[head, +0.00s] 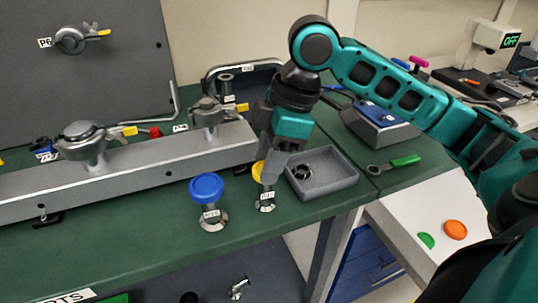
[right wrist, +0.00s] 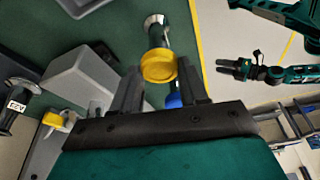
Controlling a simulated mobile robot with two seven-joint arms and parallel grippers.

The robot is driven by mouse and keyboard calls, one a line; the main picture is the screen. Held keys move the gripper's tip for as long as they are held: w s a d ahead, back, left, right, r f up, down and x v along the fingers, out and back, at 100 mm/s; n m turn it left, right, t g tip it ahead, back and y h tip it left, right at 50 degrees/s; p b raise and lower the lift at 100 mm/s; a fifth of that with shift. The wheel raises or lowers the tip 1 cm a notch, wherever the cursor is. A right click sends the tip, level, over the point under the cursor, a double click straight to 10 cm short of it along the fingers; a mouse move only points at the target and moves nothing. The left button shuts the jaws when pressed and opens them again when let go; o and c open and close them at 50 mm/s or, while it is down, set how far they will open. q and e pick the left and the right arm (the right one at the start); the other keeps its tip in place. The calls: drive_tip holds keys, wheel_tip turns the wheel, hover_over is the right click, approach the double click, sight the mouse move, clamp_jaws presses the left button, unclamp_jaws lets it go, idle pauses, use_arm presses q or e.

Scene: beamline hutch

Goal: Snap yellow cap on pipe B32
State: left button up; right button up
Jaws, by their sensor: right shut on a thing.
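The yellow cap (head: 257,173) is at the top of a short metal pipe (head: 266,207) standing on the green bench; the pipe's small label is too blurred to read surely. My right gripper (head: 265,172) points down and is shut on the yellow cap, hiding part of it. In the right wrist view the yellow cap (right wrist: 159,67) lies between the fingers, in line with the pipe (right wrist: 155,24). I cannot tell whether the cap is fully seated. My left gripper (right wrist: 229,68) shows small in the right wrist view, away from the pipes; its opening is unclear.
A blue-capped pipe (head: 207,190) stands just left. A grey open tray (head: 335,182) is close on the right. A metal rail (head: 150,170) with clamped fittings runs behind. A green-handled wrench (head: 395,164) lies farther right. The bench's front edge is near.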

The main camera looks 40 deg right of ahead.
drive_tip(key=o, duration=1.1)
drive_tip(key=p+v, duration=0.3)
drive_tip(key=v, duration=1)
drive_tip(key=shift+f, duration=0.1)
